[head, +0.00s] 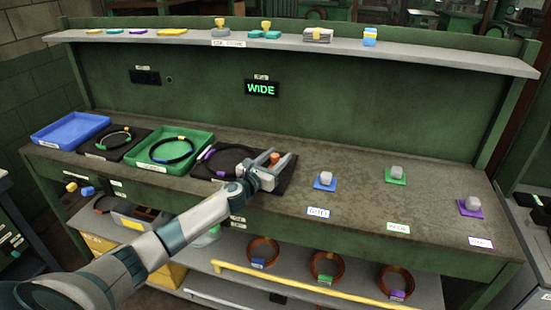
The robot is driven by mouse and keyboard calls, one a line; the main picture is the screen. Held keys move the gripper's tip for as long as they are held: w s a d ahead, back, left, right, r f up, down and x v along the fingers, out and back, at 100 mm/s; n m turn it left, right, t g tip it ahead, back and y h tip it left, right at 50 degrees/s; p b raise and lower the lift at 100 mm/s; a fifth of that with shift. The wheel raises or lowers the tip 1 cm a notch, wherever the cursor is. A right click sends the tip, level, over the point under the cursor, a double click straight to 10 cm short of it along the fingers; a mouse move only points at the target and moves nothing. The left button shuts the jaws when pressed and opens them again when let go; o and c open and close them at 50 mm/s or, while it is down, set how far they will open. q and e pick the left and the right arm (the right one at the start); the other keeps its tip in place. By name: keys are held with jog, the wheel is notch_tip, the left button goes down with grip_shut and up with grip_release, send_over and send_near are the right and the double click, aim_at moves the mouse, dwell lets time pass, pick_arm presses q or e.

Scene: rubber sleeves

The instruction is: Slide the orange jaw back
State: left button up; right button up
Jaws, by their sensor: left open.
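A small orange piece (274,157), which I take to be the orange jaw, stands on a black mat (207,172) near the middle of the bench. My left gripper (271,168) is open over the right end of this mat, its fingers close to the orange piece. I cannot tell whether they touch it. The gripper body hides part of the mat and whatever the orange piece sits on. A black ring (216,174) with a purple piece lies on the same mat, left of the gripper. My right gripper is not in view.
A green tray (203,135) with a ring and a blue tray (72,128) stand to the left. Blue (316,187), green (388,180) and purple (464,212) bases with grey blocks stand to the right. A lit sign (262,88) reads "WIDE".

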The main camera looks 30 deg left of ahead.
pick_arm(q)
jog(key=shift+a, duration=0.1)
jog(key=shift+s, duration=0.15)
jog(key=shift+s+f, duration=0.1)
jog(key=shift+s, duration=0.5)
jog(key=s+b, duration=0.4)
jog(key=s, duration=1)
jog(key=shift+s+a, duration=0.15)
jog(key=shift+s, duration=0.8)
